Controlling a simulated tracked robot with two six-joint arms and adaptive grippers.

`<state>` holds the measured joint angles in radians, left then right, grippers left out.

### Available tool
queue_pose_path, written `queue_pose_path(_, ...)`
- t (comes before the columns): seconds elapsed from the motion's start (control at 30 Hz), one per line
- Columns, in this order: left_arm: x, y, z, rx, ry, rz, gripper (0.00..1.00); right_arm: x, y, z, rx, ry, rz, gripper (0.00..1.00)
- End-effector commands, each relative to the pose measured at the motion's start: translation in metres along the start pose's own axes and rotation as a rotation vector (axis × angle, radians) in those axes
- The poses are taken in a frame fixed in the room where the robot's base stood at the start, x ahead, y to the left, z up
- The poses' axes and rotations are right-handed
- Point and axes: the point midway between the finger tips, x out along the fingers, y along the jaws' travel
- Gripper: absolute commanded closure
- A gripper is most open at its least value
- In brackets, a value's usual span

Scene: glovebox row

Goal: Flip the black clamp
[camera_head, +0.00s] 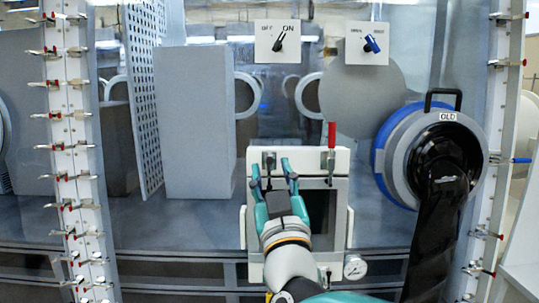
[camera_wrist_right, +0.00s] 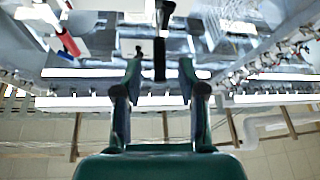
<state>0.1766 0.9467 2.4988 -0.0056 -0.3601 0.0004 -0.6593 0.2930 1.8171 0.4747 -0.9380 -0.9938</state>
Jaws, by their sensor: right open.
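The black clamp (camera_head: 270,160) is on the left of the front of a small white box (camera_head: 341,157), largely framed by my gripper. In the right wrist view the black clamp (camera_wrist_right: 160,50) is an upright dark bar, its lower end between the two fingertips with a gap on each side. My right gripper (camera_head: 271,169) is open in front of it, teal fingers pointing away from me. It also shows in the right wrist view (camera_wrist_right: 159,72), with nothing gripped. My left gripper is out of view.
A red-handled clamp (camera_head: 331,140) stands upright to the right; it also shows in the right wrist view (camera_wrist_right: 68,42). A round port marked OLD (camera_head: 447,117) with a black sleeve is further right. Two switch plates are above.

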Motion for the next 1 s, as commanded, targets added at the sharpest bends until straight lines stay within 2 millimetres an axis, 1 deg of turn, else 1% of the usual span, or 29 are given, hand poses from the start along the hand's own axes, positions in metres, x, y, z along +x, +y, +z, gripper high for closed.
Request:
queue_pose_path(0.03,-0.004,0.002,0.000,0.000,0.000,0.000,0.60,0.010,0.001,-0.001,-0.001,-0.001,0.001,0.60)
queue_pose_path(0.2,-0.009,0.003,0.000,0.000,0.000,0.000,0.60,0.029,0.000,0.000,0.000,-0.002,0.000,0.60)
queue_pose_path(0.37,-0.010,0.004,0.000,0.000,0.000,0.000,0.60,0.036,0.000,0.000,0.000,-0.001,0.000,0.60)
queue_pose_path(0.6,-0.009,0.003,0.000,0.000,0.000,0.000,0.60,0.036,0.000,0.001,0.000,-0.001,-0.001,0.60)
queue_pose_path(0.67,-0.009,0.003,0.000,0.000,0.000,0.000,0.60,0.036,0.000,0.001,0.000,-0.001,-0.001,0.68)
queue_pose_path(0.8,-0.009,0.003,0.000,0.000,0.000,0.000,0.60,0.036,0.000,0.001,0.000,-0.001,-0.001,0.91)
queue_pose_path(0.87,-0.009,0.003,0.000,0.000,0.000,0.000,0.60,0.036,0.000,0.001,0.000,-0.001,-0.001,1.00)
queue_pose_path(1.0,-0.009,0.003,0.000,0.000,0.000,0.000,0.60,0.036,0.000,0.000,0.000,-0.001,-0.001,1.00)
